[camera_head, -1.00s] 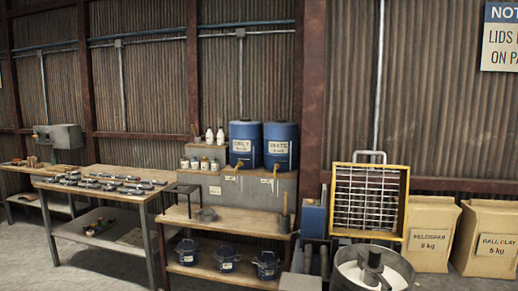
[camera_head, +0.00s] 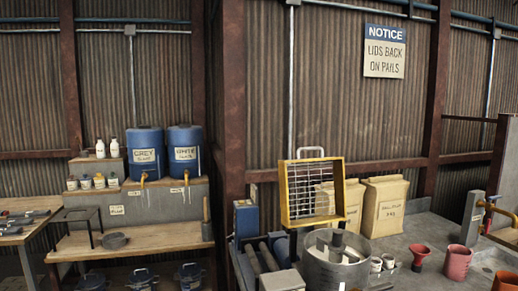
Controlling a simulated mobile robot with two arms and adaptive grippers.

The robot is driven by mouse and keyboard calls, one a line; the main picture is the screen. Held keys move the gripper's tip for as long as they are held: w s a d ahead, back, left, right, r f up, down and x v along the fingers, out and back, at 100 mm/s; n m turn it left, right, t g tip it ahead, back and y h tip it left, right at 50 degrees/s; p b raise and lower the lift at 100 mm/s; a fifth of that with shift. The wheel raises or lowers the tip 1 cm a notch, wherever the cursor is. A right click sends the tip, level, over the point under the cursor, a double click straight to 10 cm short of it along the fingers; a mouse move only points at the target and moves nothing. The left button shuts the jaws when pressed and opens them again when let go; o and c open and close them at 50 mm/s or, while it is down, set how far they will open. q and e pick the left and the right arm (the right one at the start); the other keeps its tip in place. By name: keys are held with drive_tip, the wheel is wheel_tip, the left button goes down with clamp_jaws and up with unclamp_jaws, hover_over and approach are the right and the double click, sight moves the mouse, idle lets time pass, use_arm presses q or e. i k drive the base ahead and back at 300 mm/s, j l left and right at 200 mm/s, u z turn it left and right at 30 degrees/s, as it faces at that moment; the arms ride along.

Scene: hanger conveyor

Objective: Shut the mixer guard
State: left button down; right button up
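The mixer guard is a yellow frame with a grid of metal bars (camera_head: 283,195). It stands raised and roughly upright behind the mixer bowl, with a pale handle loop at its top (camera_head: 310,150). The mixer bowl (camera_head: 330,272) is a round grey metal drum with its top uncovered. A dark grey mixing shaft (camera_head: 337,243) stands inside it. A blue box (camera_head: 246,220) is left of the guard. Neither of my grippers shows in the head view.
Paper sacks (camera_head: 384,205) stand behind and right of the guard. Small cups (camera_head: 389,261), a red funnel-shaped vessel (camera_head: 420,257) and red pots (camera_head: 457,262) sit right of the bowl. A wooden bench (camera_head: 150,238) is at left, below blue barrels (camera_head: 145,153).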

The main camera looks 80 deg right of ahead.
sight(338, 167)
drive_tip(key=i+z, duration=0.5)
drive_tip(key=i+j+z, duration=0.1)
drive_tip(key=i+z, duration=0.2)
drive_tip(key=z, duration=0.2)
drive_tip(key=i+z, duration=0.15)
drive_tip(key=z, duration=0.25)
drive_tip(key=i+l+z, duration=0.1)
drive_tip(key=z, duration=0.35)
drive_tip(key=i+j+z, duration=0.1)
drive_tip(key=i+z, duration=0.15)
drive_tip(key=z, duration=0.15)
drive_tip(key=i+j+z, duration=0.1)
drive_tip(key=z, duration=0.3)
drive_tip(key=i+j+z, duration=0.15)
drive_tip(key=z, duration=0.3)
drive_tip(key=i+j+z, duration=0.15)
drive_tip(key=z, duration=0.25)
